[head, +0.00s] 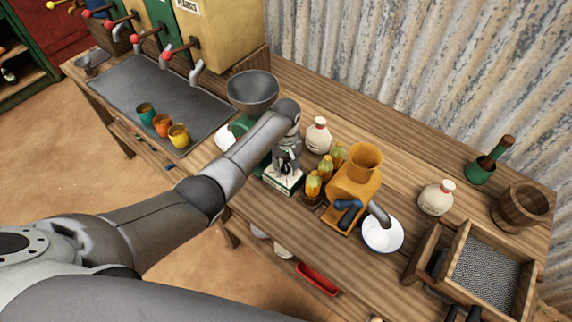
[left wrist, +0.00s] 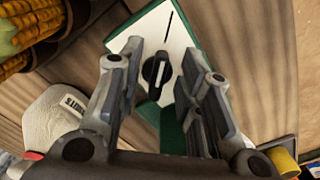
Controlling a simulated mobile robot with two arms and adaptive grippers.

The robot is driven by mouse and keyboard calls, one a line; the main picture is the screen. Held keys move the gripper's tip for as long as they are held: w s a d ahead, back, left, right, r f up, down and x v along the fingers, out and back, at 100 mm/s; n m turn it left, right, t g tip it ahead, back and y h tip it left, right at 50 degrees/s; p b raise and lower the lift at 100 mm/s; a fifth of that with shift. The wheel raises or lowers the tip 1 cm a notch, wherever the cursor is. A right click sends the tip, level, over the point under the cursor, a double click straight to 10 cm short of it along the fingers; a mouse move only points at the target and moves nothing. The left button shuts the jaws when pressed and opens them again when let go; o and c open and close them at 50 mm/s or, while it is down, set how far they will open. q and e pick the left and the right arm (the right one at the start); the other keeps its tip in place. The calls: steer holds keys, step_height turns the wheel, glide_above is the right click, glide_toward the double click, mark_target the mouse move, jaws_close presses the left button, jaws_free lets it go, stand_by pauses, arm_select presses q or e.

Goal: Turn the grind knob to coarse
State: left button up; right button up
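The grind knob (left wrist: 157,72) is black, with a pale line along its raised grip. It sits on a white panel (left wrist: 147,36) that has a black line above the knob in the left wrist view. The panel belongs to a green grinder with a grey hopper (head: 253,91); its white face also shows in the head view (head: 284,181). My left gripper (head: 286,172) is over the panel. In the left wrist view its fingers (left wrist: 162,66) are open, one on each side of the knob, with gaps visible. In the head view the gripper hides the knob. My right gripper is not in view.
Several corn cobs (head: 314,184) and a yellow grinder (head: 352,190) stand close to the right. A white bottle (head: 318,136) stands behind. Several cups (head: 178,136) stand on the grey tray at left. A white bowl (head: 383,235) and a wooden bin (head: 450,255) are farther right.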

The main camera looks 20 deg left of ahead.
arm_select(q)
steer(key=shift+f, duration=0.15)
steer(key=shift+c, duration=0.3)
jaws_close()
